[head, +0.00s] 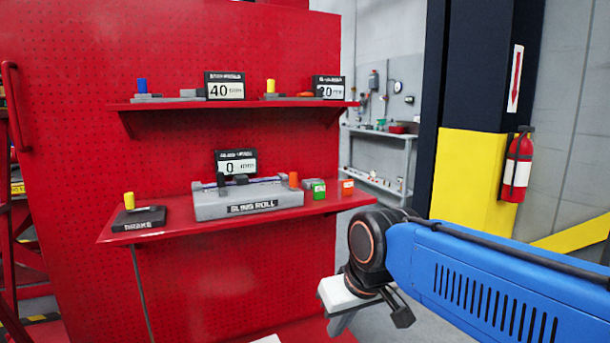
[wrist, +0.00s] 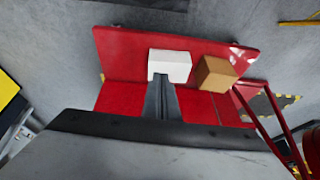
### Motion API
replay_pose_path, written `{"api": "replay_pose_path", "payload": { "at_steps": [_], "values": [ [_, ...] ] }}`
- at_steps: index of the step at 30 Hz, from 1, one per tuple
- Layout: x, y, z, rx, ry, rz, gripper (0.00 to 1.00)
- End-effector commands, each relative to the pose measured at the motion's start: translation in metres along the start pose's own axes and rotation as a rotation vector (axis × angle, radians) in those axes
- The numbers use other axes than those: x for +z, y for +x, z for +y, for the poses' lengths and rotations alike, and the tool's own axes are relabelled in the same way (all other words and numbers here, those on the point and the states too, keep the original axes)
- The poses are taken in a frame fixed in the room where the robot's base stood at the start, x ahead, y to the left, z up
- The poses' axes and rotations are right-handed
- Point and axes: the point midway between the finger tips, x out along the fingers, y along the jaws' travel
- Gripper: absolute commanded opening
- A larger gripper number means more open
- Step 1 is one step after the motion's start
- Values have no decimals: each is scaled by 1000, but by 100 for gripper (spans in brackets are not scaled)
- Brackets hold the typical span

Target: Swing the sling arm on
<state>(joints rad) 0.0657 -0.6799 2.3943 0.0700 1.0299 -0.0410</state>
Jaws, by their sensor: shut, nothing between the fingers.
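A grey unit labelled SLING ROLL (head: 250,203) sits on the lower red shelf (head: 160,234). Along its top run a thin purple bar and small dark parts, with an orange cylinder (head: 293,180) at the right end. Which of these is the sling arm is too small to tell. A display reading 0 (head: 236,162) stands behind the unit. My gripper (head: 402,317) is low at the right, in front of and below the shelf, well apart from the unit. In the wrist view its fingers (wrist: 162,92) are together and empty. The unit is not seen there.
A BRAKE box (head: 138,218) with a yellow cylinder stands left of the unit; green (head: 315,189) and orange boxes (head: 346,187) stand right. An upper shelf (head: 230,103) overhangs. In the wrist view, white (wrist: 170,65) and brown boxes (wrist: 214,73) lie on a red surface below.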

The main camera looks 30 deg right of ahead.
Motion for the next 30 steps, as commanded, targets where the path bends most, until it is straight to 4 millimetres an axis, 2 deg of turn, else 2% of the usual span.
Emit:
{"api": "replay_pose_path", "payload": {
  "at_steps": [1, 3, 11, 17, 23, 30],
  "values": [
    [-18, -8, 1, -8, 18, -2, 0],
    [-41, -20, 2, -23, 39, -5, 0],
    [-125, -58, 13, -82, 104, -7, 0],
    [-188, -84, 29, -130, 142, 1, 0],
    [-249, -107, 52, -182, 172, 16, 0],
    [-317, -131, 89, -244, 196, 42, 0]
  ]
}}
